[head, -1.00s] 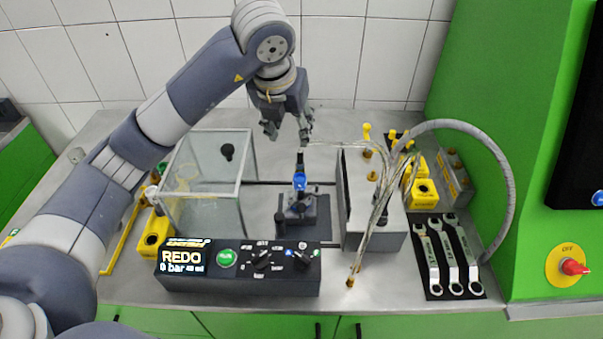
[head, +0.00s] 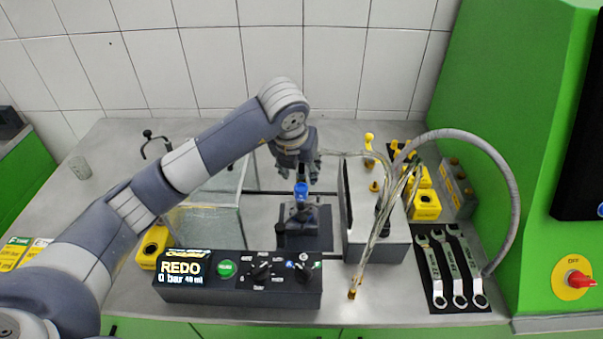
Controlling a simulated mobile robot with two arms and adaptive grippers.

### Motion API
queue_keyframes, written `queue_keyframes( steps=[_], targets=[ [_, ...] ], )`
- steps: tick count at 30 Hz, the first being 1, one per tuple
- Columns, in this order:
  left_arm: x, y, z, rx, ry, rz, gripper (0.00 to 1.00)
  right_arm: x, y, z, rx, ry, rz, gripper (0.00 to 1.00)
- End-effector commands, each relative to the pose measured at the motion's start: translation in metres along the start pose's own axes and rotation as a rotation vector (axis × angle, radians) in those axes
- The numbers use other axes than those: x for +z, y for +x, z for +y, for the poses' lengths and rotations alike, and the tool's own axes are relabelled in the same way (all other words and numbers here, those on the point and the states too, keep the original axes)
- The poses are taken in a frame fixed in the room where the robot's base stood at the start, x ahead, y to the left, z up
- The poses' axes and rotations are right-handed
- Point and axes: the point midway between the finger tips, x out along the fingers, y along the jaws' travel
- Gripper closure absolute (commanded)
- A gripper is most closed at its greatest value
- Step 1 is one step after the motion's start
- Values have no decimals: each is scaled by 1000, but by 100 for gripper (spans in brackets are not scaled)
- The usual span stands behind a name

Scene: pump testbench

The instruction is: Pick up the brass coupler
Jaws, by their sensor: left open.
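A small brass-coloured fitting (head: 352,294) is at the lower end of the thin hoses, on the bench front right of the control box; it looks like the brass coupler, though it is tiny here. Another small brass-coloured part (head: 374,187) is on the grey block. My left gripper (head: 298,172) is open, fingers pointing down, just above and behind a blue-topped part (head: 301,193) on a dark fixture (head: 318,228). It is well away from the fitting at the hose end. Whether anything is between the fingers is hard to see. My right gripper is not in view.
A clear case (head: 205,222) stands left of the fixture, partly behind my left arm. The control box (head: 285,291) is in front, the grey block (head: 378,247) to the right. Several wrenches (head: 457,275) lie on a dark mat. A grey hose (head: 505,185) arches at right.

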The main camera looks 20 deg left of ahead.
Motion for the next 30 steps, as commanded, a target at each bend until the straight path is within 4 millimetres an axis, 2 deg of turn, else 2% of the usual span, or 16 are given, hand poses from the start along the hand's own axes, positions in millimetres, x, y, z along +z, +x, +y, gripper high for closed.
queue_keyframes(
  steps=[1,6,13,14,19,30],
  targets=[
    [0,4,-1,0,-2,5,57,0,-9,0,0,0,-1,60],
    [0,23,0,1,-1,1,57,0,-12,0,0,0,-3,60],
    [0,25,-1,0,0,-1,57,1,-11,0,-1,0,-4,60],
    [0,25,-1,0,0,-1,62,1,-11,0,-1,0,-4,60],
    [0,25,-1,0,-1,-1,100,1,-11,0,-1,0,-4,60],
    [2,22,0,0,-1,-3,100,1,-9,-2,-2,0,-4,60]
  ],
)
